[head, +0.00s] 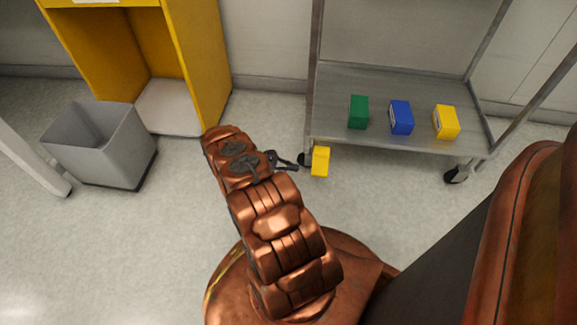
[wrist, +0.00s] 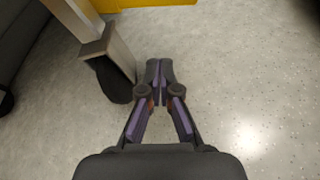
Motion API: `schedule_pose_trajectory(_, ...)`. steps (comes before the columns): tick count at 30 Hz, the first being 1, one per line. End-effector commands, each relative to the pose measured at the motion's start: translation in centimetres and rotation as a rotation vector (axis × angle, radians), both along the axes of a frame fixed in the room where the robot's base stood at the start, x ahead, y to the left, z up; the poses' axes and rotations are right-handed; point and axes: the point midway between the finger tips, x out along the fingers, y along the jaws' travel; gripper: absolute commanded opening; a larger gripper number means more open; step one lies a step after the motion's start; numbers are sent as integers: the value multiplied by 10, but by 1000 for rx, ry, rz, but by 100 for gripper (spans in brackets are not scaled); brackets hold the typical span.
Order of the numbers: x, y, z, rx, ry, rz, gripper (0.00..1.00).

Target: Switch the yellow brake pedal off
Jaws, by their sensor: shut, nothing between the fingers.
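The yellow brake pedal (head: 320,161) is a small yellow block low beside the front left caster of the metal cart. My gripper (head: 294,164) is just left of it in the head view, near the floor, with a small gap between them. In the wrist view my gripper (wrist: 159,70) has its fingertips together, with nothing between them. A yellow strip (wrist: 150,3) is cut off at the top edge there, ahead of the fingers; it may be the pedal. A dark caster (wrist: 113,82) under a metal leg is just left of the fingertips.
The metal cart (head: 391,78) carries a green box (head: 359,112), a blue box (head: 401,117) and a yellow box (head: 446,122). A grey bin (head: 105,146) and a yellow cabinet (head: 204,65) stand to the left. The floor right of the fingers in the wrist view is clear.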

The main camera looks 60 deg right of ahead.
Motion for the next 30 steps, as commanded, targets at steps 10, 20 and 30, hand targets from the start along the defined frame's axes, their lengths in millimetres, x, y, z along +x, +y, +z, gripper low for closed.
schedule_pose_trajectory(10, -53, -27, -25, 5, 3, -2, 0)
schedule_pose_trajectory(20, -52, -22, -1, 3, 1, 0, 0)
schedule_pose_trajectory(30, -53, -18, 15, 4, 2, 0, 0)
